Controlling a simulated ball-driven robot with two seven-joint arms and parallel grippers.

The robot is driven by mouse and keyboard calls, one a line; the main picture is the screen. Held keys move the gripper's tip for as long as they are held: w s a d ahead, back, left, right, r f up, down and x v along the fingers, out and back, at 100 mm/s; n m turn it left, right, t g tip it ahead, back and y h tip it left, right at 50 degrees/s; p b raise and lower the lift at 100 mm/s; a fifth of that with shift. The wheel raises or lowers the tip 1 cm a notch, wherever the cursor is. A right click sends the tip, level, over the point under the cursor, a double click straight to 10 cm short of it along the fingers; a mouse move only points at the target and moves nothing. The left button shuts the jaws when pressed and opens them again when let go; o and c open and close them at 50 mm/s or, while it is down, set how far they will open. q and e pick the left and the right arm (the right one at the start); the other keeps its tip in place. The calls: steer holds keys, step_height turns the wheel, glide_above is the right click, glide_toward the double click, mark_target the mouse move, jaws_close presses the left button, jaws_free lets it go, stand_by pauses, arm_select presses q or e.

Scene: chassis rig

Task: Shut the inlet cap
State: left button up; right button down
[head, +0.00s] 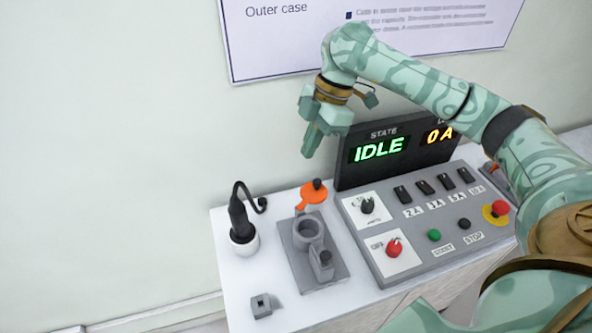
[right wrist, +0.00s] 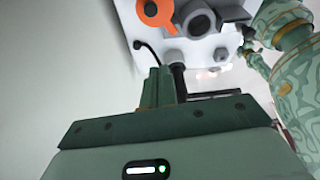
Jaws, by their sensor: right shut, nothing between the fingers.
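The inlet cap (head: 312,195) is an orange flap with a dark knob, standing open behind the grey inlet (head: 307,233). The round mouth of the inlet is uncovered. In the right wrist view the orange cap (right wrist: 157,13) shows at the top edge, beside the round grey inlet (right wrist: 199,21). My right gripper (head: 311,143) is shut and empty, pointing down above and behind the cap, apart from it. Its fingers (right wrist: 158,86) also show in the right wrist view. My left gripper is not in view.
A black plug handle (head: 239,217) with a cable stands in a white cup left of the inlet. A small grey block (head: 261,306) lies in front. The control panel (head: 440,222) and the IDLE display (head: 350,170) stand to the right. A wall rises behind.

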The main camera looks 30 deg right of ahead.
steer(key=b, duration=0.6)
glide_toward(304, 193)
steer(key=x, duration=0.5)
steer(key=shift+w+a+f, duration=0.1)
steer(key=shift+a, duration=0.35)
steer(key=shift+d, duration=0.45)
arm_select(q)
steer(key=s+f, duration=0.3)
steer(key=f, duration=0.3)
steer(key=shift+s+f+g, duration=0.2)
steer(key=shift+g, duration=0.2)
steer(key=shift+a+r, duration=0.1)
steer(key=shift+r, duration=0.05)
arm_select(e)
steer(key=shift+r, duration=0.2)
